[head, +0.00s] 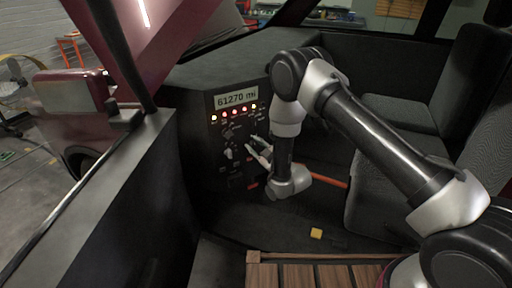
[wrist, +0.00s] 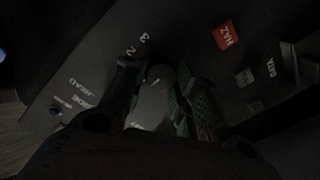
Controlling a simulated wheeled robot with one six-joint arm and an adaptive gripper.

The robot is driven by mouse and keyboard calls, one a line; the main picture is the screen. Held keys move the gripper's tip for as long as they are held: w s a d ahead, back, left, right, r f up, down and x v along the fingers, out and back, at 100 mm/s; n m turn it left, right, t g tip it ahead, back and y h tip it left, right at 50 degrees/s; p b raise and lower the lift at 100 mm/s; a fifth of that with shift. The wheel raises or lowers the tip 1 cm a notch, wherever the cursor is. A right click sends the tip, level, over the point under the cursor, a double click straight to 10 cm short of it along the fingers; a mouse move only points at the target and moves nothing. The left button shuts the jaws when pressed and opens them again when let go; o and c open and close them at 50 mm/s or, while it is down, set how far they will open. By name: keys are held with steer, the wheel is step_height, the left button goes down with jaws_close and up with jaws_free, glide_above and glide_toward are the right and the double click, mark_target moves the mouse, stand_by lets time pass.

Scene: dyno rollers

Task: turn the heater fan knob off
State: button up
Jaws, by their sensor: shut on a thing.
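The heater fan knob (wrist: 155,78) is a round grey knob on the dark dash panel, seen between my fingers in the dim wrist view. The numbers 2 and 3 are printed beside it at the upper left. A small pale mark shows on its face, but I cannot tell which setting it points to. My gripper (wrist: 157,88) is shut on the knob, with one finger on each side. In the head view my gripper (head: 258,148) is at the front of the panel (head: 209,170), and it and my arm hide part of the controls.
A red HAZ button (wrist: 226,35) and a DATA label (wrist: 271,68) are right of the knob. A display (head: 237,98) reading 61270 mi sits above a row of lit lamps. Seats (head: 440,100) stand at right. A yellow block (head: 316,233) lies on the floor.

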steer(key=o, duration=1)
steer(key=v, duration=1.2)
